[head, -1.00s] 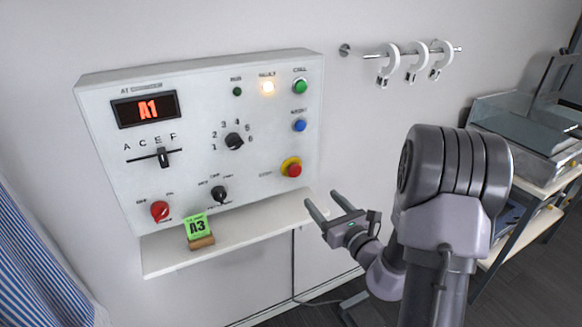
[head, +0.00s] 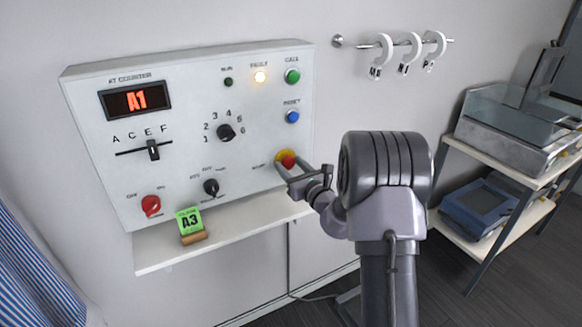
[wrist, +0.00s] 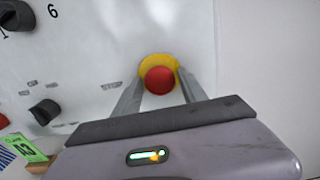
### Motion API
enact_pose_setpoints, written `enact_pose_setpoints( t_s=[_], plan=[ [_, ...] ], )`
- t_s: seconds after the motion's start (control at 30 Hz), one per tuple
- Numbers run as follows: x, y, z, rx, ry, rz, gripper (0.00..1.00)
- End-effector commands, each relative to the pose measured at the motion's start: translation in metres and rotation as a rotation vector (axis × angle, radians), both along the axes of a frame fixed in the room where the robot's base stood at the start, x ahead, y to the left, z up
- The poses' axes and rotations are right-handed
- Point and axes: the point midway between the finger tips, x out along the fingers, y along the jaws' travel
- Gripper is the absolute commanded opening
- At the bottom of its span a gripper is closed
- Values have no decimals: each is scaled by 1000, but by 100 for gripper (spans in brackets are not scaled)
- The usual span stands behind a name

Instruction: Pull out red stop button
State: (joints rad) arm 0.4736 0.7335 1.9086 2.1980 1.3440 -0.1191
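The red stop button (head: 288,161) sits on a yellow round base at the lower right of the white control panel (head: 190,105). In the wrist view the red button (wrist: 160,80) and its yellow base (wrist: 158,62) lie between my two fingers. My gripper (head: 291,174) is just in front of the button. In the head view one finger runs just below the button. Whether the cap is pushed in cannot be told.
A shelf (head: 225,232) below bears a green A3 card (head: 189,221). White hooks (head: 409,52) hang on a rail at upper right. A cart (head: 515,150) stands at right.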

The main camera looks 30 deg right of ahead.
Motion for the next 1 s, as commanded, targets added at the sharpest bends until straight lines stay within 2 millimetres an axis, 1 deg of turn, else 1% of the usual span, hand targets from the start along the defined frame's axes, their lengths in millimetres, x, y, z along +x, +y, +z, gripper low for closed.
enact_pose_setpoints(
  t_s=[0.03, 0.1, 0.17, 0.2, 0.23, 0.47, 0.67, 0.87, 0.9, 0.97, 1.0],
  plan=[
    [0, 0, 0, 0, 0, 0, 37],
    [0, 0, 0, 0, 0, 0, 23],
    [0, 0, 0, 0, 0, 0, 12],
    [0, 0, 0, 0, 0, 0, 4],
    [0, 0, 0, 0, 0, 0, 0],
    [-1, 0, 0, 0, 0, 0, 0],
    [-10, 0, 0, 0, 1, 0, 0],
    [-10, 0, -1, 0, 2, 0, 0],
    [-10, 0, -1, 0, 2, 0, 49],
    [-10, 0, -1, 0, 2, 0, 61],
    [-10, 0, -1, 0, 2, 0, 63]
  ],
)
